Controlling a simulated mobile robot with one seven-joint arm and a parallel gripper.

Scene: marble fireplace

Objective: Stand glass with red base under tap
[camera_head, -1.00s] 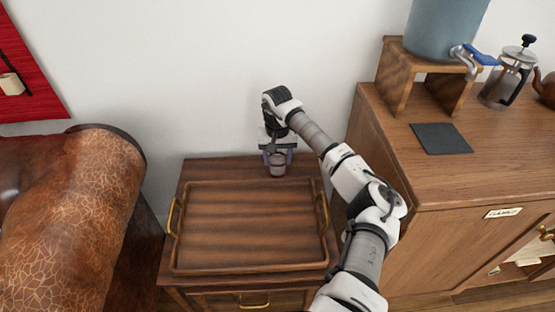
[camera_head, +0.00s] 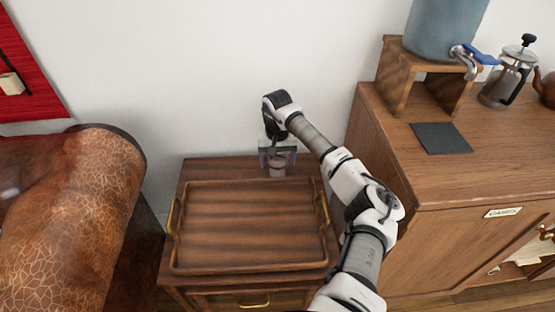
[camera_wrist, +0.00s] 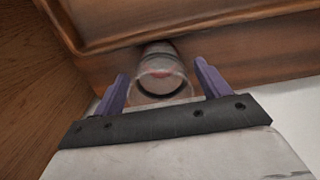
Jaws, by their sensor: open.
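A small clear glass (camera_head: 277,170) stands on the side table behind the wooden tray. In the wrist view the glass (camera_wrist: 160,75) shows a reddish tint in its base. My gripper (camera_head: 277,160) is above the glass, pointing down, with its purple fingers apart. In the wrist view the fingers of my gripper (camera_wrist: 163,83) are on either side of the glass, with gaps visible on both sides. The tap (camera_head: 466,62) with a blue lever is on the blue water dispenser (camera_head: 446,25), which sits on a wooden stand (camera_head: 395,75) on the cabinet at right.
The empty wooden tray (camera_head: 250,225) with brass handles covers most of the side table (camera_head: 195,170). A dark square mat (camera_head: 440,138) lies on the cabinet top in front of the stand. A French press (camera_head: 505,80) stands beside it. A leather armchair (camera_head: 75,210) is at left.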

